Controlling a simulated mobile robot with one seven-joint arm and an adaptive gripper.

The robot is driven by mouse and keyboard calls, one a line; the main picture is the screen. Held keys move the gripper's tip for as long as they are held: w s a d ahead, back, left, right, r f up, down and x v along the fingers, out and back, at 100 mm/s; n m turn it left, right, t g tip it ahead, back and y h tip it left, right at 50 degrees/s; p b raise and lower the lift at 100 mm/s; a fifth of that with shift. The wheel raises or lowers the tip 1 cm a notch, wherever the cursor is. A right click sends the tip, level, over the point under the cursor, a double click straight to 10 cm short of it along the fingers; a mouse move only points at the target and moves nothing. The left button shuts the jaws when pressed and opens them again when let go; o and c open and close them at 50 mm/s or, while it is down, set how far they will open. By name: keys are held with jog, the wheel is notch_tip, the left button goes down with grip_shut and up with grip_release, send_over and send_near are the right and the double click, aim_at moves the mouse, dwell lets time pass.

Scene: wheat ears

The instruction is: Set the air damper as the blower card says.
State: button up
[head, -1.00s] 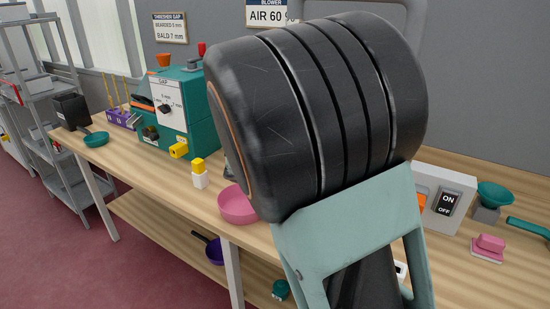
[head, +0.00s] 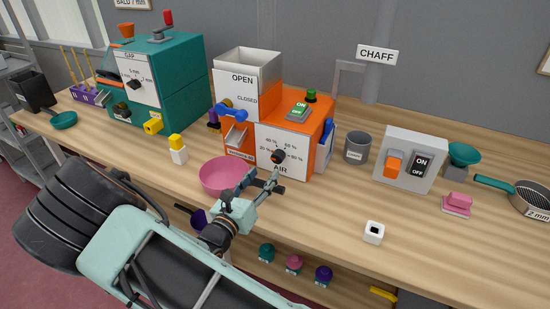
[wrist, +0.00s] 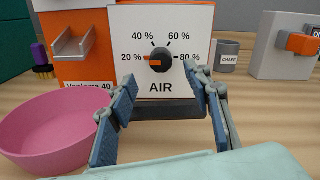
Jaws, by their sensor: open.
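The air damper is a black knob (wrist: 161,59) on the white AIR panel (wrist: 125,45). Its orange mark points left, at 20 %. The scale reads 20, 40, 60 and 80 %. In the head view the knob (head: 277,157) sits low on the orange blower (head: 314,125). My gripper (wrist: 160,80) is open and empty, its blue-padded fingers apart to either side and below the knob, in front of the panel. In the head view my gripper (head: 268,182) is close to the panel. The blower card is out of view now; earlier it read AIR 60 %.
A pink bowl (head: 226,176) stands close left of my gripper, also in the wrist view (wrist: 50,130). A grey chaff cup (head: 357,147) and a switch box (head: 408,142) stand right of the blower. A small white block (head: 374,232) lies on the bench.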

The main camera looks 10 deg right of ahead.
aim_at(276, 159)
jog(key=p+x, duration=0.1)
jog(key=x, duration=0.7)
jog(key=shift+w+d, duration=0.25)
jog(key=shift+w, duration=0.05)
jog(key=c, duration=1.2)
